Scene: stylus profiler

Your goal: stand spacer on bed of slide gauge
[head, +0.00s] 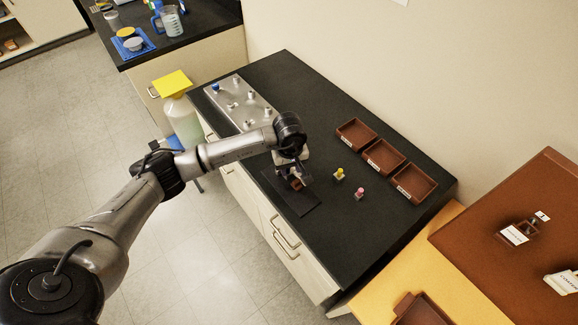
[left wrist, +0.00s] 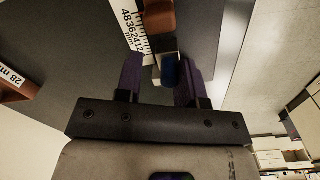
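My left gripper (head: 297,182) is low over a dark mat (head: 284,196) on the bench. In the left wrist view its two purple fingers (left wrist: 160,82) stand apart on either side of a small pale spacer with a blue top (left wrist: 170,70). A gap shows on the spacer's left; on its right the finger is very close, and contact cannot be told. The spacer is at the slide gauge, beside its white millimetre scale (left wrist: 134,28) and a brown part (left wrist: 159,18). In the head view my gripper largely hides the gauge. My right gripper is not in view.
A yellow-topped piece (head: 339,174) and a pink-topped piece (head: 360,193) stand right of the gripper. Brown labelled trays (head: 355,134) line the bench's far side. A metal plate with several pegs (head: 240,104) lies at the back left. Open bench lies in front of the pieces.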

